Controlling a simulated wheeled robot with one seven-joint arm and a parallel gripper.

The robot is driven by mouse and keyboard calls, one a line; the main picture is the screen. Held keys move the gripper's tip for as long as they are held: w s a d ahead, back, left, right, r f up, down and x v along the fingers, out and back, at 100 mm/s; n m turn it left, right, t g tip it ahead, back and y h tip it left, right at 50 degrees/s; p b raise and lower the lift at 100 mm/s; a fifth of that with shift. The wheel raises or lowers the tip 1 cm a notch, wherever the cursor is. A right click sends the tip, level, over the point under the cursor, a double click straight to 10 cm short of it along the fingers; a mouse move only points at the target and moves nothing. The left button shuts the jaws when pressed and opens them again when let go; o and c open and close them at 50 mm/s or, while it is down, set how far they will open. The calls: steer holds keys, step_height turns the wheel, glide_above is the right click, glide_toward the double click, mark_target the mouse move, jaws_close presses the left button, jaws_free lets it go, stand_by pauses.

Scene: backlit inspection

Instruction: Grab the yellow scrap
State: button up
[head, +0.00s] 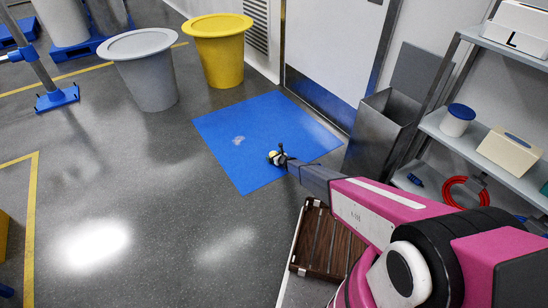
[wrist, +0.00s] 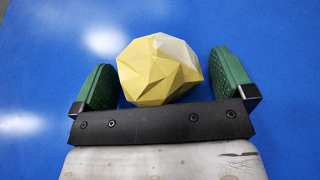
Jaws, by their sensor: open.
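The yellow scrap (wrist: 160,72) is a crumpled, faceted pale yellow lump. In the wrist view it sits between the two green finger pads of my gripper (wrist: 164,82), with a visible gap on each side, the left one narrow. My gripper is open around it. In the head view the scrap (head: 273,154) shows small at the tip of my gripper (head: 279,155), over the blue mat (head: 232,122). I cannot tell whether the scrap rests on the mat.
A grey bin (head: 148,82) and a yellow bin (head: 220,60) stand beyond the mat. A metal bin (head: 374,140) and shelves (head: 480,150) stand on the right. A brown slatted crate (head: 325,240) lies below my arm. The floor on the left is mostly clear.

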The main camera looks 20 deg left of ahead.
steer(key=shift+c, duration=0.3)
steer(key=c, duration=0.8)
